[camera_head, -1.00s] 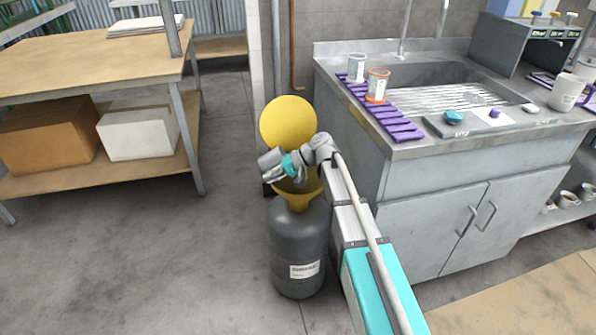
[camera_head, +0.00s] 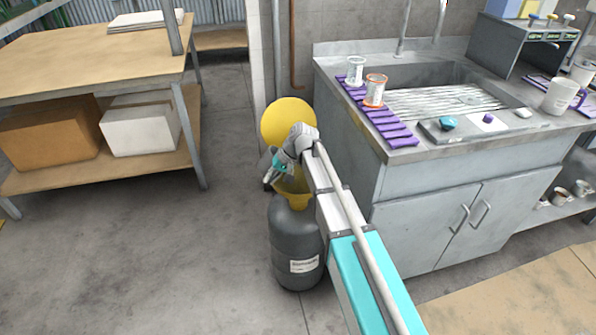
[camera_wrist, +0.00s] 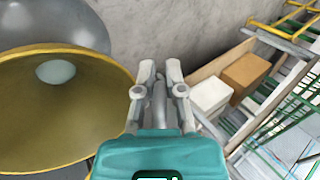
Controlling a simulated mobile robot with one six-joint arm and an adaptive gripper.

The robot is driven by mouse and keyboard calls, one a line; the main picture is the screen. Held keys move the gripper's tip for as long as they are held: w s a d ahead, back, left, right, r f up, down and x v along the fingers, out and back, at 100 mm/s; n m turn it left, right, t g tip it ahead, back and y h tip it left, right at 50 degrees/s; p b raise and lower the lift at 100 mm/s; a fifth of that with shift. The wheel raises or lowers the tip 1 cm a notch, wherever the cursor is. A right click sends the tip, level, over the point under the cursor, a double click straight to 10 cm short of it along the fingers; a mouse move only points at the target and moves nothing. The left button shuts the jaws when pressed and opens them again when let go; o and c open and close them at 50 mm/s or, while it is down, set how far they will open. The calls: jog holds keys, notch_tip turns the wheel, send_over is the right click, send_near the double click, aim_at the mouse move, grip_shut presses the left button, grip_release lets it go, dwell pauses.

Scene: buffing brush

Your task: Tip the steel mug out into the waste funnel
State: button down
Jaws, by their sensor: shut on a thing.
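My gripper (camera_head: 277,168) is over the yellow waste funnel (camera_head: 298,201), which sits on a dark grey drum (camera_head: 294,245) with its round yellow lid (camera_head: 287,115) standing up behind. The steel mug (camera_head: 265,161) is a small grey shape at my gripper, largely hidden behind it; its exact tilt and contents cannot be told. In the wrist view my gripper (camera_wrist: 160,75) has its fingers close together around a narrow grey part, probably the mug's handle. The funnel's open bowl (camera_wrist: 50,120) shows at the left there, with a pale round patch inside.
The steel sink unit (camera_head: 420,195) stands right of the drum, with a purple mat (camera_head: 392,130) and two cups on top. A wooden bench (camera_head: 90,60) with boxes below is at left. The floor (camera_head: 130,255) between is clear.

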jog(key=shift+s+a+f+t+h+p, duration=0.1)
jog(key=shift+a+f+t+h, duration=0.2)
jog(key=shift+a+h, duration=0.55)
jog(key=shift+s+a+f+t+h+p, duration=0.15)
jog(key=shift+a+f+h, duration=0.2)
jog(key=shift+h, duration=0.95)
jog(key=shift+s+a+f+t+h+p, duration=0.1)
jog(key=shift+a+f+t+h, duration=0.35)
jog(key=shift+h, duration=0.6)
jog(key=shift+a+r, duration=0.1)
